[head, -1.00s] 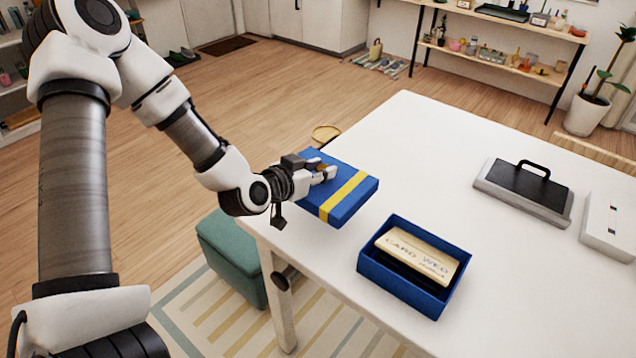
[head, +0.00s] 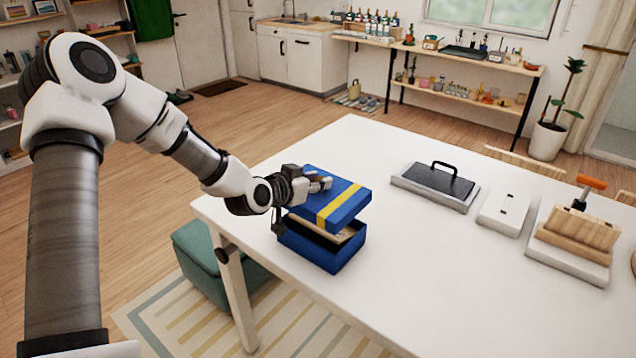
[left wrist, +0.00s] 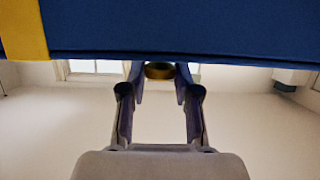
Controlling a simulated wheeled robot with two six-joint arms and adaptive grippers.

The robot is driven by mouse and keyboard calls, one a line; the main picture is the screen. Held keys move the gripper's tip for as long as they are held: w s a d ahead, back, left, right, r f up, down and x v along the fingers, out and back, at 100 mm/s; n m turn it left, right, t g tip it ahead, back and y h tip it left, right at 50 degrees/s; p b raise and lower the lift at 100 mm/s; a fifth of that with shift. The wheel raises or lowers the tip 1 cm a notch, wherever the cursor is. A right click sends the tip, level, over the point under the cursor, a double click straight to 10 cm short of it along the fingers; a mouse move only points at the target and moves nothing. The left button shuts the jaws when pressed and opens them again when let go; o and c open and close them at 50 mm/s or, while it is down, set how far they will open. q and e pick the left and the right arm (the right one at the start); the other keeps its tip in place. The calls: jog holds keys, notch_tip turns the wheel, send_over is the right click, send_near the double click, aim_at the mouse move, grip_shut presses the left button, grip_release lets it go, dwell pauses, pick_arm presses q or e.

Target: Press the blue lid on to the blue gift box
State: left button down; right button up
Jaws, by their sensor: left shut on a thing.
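The blue lid (head: 313,184) with a yellow band is in my left gripper (head: 322,183), which is shut on a small gold-brown knob on the lid. The knob (left wrist: 160,71) shows between the fingertips in the left wrist view, where the lid (left wrist: 180,28) fills the top. The open blue gift box (head: 310,249) stands on the table directly below the lid. A dark gap shows between lid and box at the front, with part of a pale wooden item (head: 345,236) inside. The far rim is hidden by the lid. My right gripper is not in view.
The box is near the left edge of the white table (head: 420,260). The table's near middle is clear. A green stool (head: 212,262) is below the left edge.

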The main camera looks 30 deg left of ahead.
aim_at(318, 201)
pick_arm(q)
jog(key=shift+s+d+f+b, duration=0.1)
jog(key=shift+d+b, duration=0.2)
jog(key=shift+d, duration=0.15)
jog(key=shift+d+f+b, duration=0.1)
jog(key=shift+f+b, duration=0.25)
jog(key=shift+f, duration=0.05)
jog(key=f, duration=0.1)
jog(key=f+b, duration=0.2)
jog(key=shift+a+f, duration=0.2)
jog(key=shift+a, duration=0.1)
jog(key=shift+d+f+b, duration=0.1)
jog(key=shift+f+b, duration=0.4)
jog(key=shift+b, duration=0.2)
jog(key=shift+f+b, duration=1.4)
jog(key=shift+f, duration=0.65)
jog(key=c, duration=0.7)
grip_release()
jog(key=shift+c, duration=0.2)
